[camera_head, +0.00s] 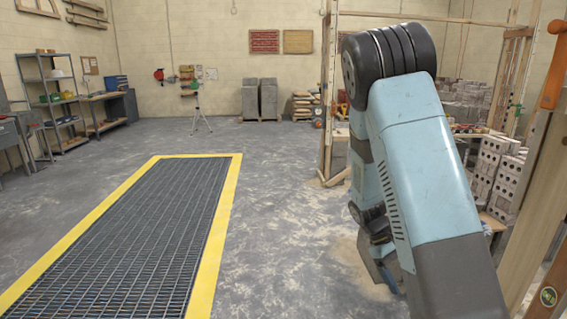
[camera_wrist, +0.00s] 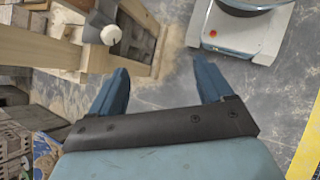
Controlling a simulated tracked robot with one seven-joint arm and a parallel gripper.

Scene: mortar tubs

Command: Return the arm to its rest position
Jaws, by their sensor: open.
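My arm (camera_head: 415,160) is bent, with its dark elbow high in the right half of the head view and its lower part hanging down behind the near blue link. My gripper (camera_wrist: 162,82) shows in the wrist view with its two blue fingers wide apart and nothing between them. Grey floor shows between and beyond the fingers. In the head view the gripper is mostly hidden behind my arm.
A floor grating (camera_head: 120,245) with a yellow border (camera_head: 226,215) lies at left. Shelves (camera_head: 50,100) line the left wall. Open grey floor (camera_head: 275,235) lies between the grating and my arm.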

